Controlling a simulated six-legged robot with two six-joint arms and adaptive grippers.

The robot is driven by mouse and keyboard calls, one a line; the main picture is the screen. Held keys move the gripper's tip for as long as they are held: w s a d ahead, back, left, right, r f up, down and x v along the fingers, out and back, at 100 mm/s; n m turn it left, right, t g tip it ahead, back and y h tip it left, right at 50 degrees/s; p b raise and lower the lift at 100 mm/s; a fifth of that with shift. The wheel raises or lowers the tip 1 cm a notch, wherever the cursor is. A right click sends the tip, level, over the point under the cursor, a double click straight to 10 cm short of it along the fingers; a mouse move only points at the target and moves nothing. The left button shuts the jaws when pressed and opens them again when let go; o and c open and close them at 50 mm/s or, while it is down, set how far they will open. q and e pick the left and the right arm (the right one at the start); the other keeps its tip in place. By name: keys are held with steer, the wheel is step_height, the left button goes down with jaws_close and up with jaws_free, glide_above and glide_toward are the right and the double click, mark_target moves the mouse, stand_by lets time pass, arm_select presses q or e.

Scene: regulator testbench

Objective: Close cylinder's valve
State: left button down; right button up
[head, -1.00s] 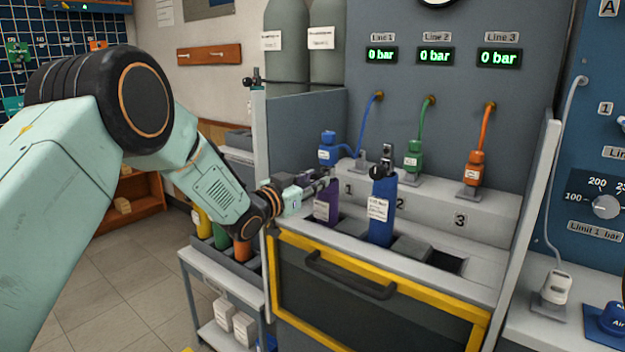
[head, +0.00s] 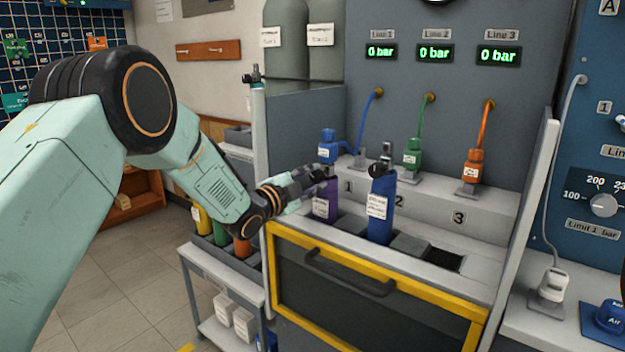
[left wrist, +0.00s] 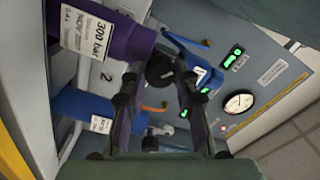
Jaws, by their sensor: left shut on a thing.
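The purple cylinder (head: 324,205) stands in slot 1 of the bench, and its label reads 300 bar in the left wrist view (left wrist: 92,35). The blue connector (head: 327,144) of the line 1 hose sits at the top of this cylinder, off its bench stand. It also shows in the left wrist view (left wrist: 208,78). My left gripper (head: 318,177) is at the cylinder's top, with its fingers on either side of the black valve knob (left wrist: 160,68) and shut on it. The fingers partly hide the valve. My right gripper is not in view.
A blue cylinder (head: 381,208) stands in slot 2, close to the right of my gripper. Slot 3 (head: 445,258) is empty. The green connector (head: 412,155) and orange connector (head: 473,168) rest on stands behind. All three line displays read 0 bar.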

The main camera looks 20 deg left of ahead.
arm_select(q)
steer(key=m+b, duration=0.1)
steer(key=m, duration=0.4)
steer(key=shift+f+m, duration=0.1)
steer(key=shift+m, duration=0.2)
steer(key=m+b, duration=0.1)
steer(key=m, duration=0.3)
steer(key=shift+m, duration=0.3)
steer(key=c, duration=1)
jaws_free()
steer(key=v, duration=1.2)
